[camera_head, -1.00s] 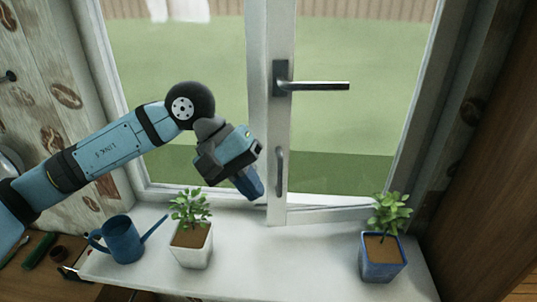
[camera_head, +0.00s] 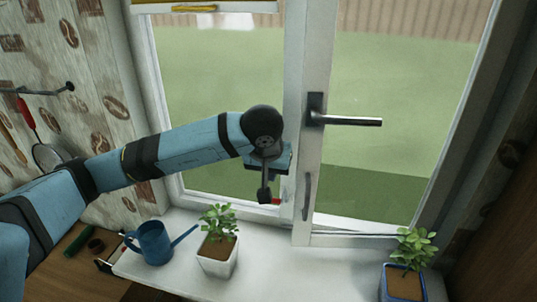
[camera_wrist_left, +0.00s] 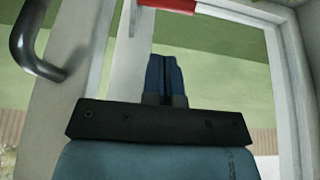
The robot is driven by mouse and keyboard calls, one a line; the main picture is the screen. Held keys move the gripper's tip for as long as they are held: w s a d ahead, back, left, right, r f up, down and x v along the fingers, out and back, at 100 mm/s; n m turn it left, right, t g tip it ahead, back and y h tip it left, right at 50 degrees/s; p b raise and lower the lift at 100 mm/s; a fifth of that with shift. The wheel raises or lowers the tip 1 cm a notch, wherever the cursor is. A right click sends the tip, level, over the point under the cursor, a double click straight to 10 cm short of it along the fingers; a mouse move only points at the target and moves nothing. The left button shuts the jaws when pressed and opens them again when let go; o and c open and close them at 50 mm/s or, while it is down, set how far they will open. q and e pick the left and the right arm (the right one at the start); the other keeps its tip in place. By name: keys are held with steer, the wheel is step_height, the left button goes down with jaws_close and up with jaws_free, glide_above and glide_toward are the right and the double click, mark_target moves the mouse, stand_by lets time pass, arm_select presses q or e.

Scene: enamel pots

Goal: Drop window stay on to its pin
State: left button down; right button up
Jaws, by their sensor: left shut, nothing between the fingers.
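My left gripper (camera_head: 267,194) is in front of the lower window, left of the middle stile; its hand is partly hidden by my wrist. In the left wrist view its two blue fingers (camera_wrist_left: 166,76) are together with nothing between them. A bar with a red part (camera_wrist_left: 168,5) and a white part, probably the window stay, crosses the top of that view, apart from the fingertips. A small red patch (camera_head: 277,201) beside the gripper in the head view may be the same bar. I cannot make out the pin. My right gripper is not in view.
The right sash has a black lever handle (camera_head: 345,120) and a grey pull handle (camera_head: 307,196). On the white sill (camera_head: 285,265) stand a blue watering can (camera_head: 155,243), a plant in a white pot (camera_head: 217,258) and one in a blue pot (camera_head: 403,283).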

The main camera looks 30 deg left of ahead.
arm_select(q)
steer(key=f, duration=0.1)
steer(key=s+f+p, duration=0.1)
steer(key=f, duration=0.1)
steer(key=shift+d+f, duration=0.15)
steer(key=shift+s+f, duration=0.2)
steer(key=shift+f, duration=0.2)
